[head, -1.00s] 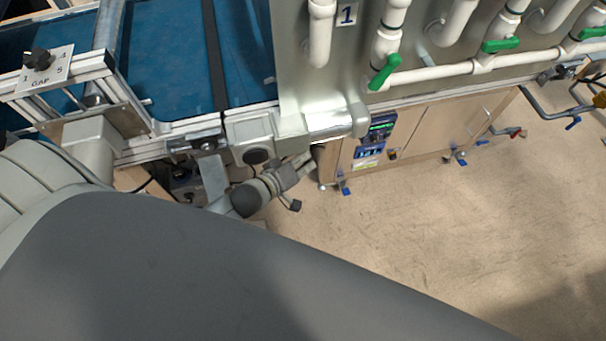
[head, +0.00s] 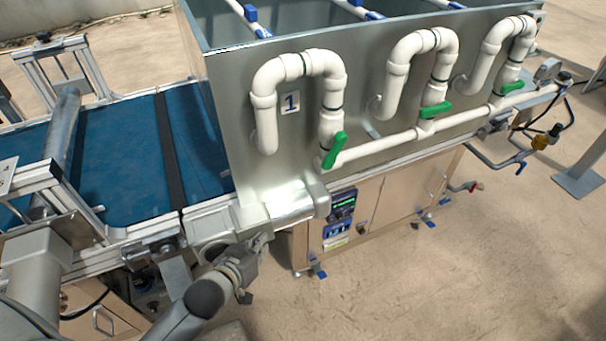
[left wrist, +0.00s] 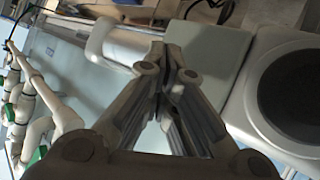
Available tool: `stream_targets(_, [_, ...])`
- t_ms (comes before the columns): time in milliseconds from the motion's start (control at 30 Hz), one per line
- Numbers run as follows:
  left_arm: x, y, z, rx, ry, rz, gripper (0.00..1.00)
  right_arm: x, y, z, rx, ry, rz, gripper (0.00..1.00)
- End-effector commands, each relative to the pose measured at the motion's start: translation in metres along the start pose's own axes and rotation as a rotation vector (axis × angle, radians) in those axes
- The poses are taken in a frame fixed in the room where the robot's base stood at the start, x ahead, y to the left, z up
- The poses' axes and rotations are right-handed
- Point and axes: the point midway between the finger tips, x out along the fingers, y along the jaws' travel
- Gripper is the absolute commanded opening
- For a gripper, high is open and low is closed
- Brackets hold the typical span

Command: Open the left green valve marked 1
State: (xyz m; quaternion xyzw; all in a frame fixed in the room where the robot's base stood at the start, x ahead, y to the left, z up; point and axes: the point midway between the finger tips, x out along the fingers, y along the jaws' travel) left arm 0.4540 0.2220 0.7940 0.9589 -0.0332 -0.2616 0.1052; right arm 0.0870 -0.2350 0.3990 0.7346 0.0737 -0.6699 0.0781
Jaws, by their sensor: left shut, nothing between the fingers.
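The green valve handle marked 1 (head: 334,150) sits on the leftmost white pipe, below and right of the number 1 plate (head: 290,103). It stands steeply tilted, while the other two green handles lie nearer to level. My left gripper (head: 262,243) is below and left of this valve, low beside the conveyor's end, apart from the handle. In the left wrist view its fingers (left wrist: 165,62) meet at the tips and hold nothing. Green handles on white pipes show at that view's left edge; which one is valve 1 I cannot tell. My right gripper is not in view.
A pale cylinder (head: 295,205) juts out between my left gripper and the valve. The blue conveyor belt (head: 110,165) lies left of the metal tank (head: 230,110). A control panel (head: 340,215) is under the pipes. The floor at lower right is clear.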

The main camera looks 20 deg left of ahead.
Motion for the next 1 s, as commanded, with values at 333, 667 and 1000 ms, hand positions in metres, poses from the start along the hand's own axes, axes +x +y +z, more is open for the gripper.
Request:
stream_targets(333, [-0.010, 0.009, -0.086, 0.202, 0.284, 0.146, 0.00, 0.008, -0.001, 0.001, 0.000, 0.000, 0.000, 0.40])
stream_targets(667, [-0.045, 0.031, -0.156, 0.254, 0.619, 0.554, 0.00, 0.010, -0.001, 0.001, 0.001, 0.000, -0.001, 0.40])
stream_targets(1000, [-0.088, 0.038, -0.174, 0.288, 0.728, 0.851, 0.00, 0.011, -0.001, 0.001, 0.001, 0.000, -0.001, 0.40])
